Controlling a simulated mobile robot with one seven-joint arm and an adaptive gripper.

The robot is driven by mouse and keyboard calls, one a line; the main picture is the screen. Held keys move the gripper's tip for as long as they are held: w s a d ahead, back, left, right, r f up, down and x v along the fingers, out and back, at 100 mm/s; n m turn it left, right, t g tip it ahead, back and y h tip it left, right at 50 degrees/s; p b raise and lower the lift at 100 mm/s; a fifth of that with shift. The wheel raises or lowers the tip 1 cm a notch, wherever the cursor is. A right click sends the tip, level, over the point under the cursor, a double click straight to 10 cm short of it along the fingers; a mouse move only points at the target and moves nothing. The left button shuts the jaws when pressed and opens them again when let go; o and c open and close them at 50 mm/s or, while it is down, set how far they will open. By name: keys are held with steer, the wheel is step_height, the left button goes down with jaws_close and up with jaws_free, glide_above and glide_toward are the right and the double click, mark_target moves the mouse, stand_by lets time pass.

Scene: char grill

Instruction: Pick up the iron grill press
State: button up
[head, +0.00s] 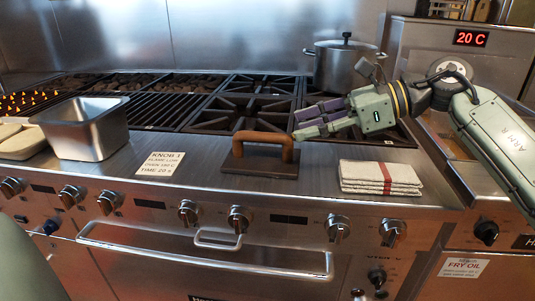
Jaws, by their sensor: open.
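The iron grill press (262,158) lies flat on the steel front ledge of the range in the head view. It has a dark flat plate and a brown arched handle (263,138) standing up from it. My gripper (298,127) reaches in from the right, its fingers pointing left. It is open and empty. In the picture its fingertips appear just right of the handle and a little above it. They are apart from the handle, though the exact depth gap is hard to tell.
A folded towel (379,178) lies right of the press. A lidded pot (343,68) sits on the burners behind. Flames (25,101) glow at far left. Knobs and an oven handle (205,251) line the front.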

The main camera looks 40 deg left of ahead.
mark_target(262, 135)
steer(key=x, duration=0.3)
steer(key=p+x, duration=0.1)
steer(key=x, duration=0.5)
steer(key=shift+s+a+r+p, duration=0.25)
steer(key=shift+a+p, duration=0.05)
steer(key=shift+p, duration=0.1)
jaws_close()
steer(key=shift+r, duration=0.15)
stand_by(0.5)
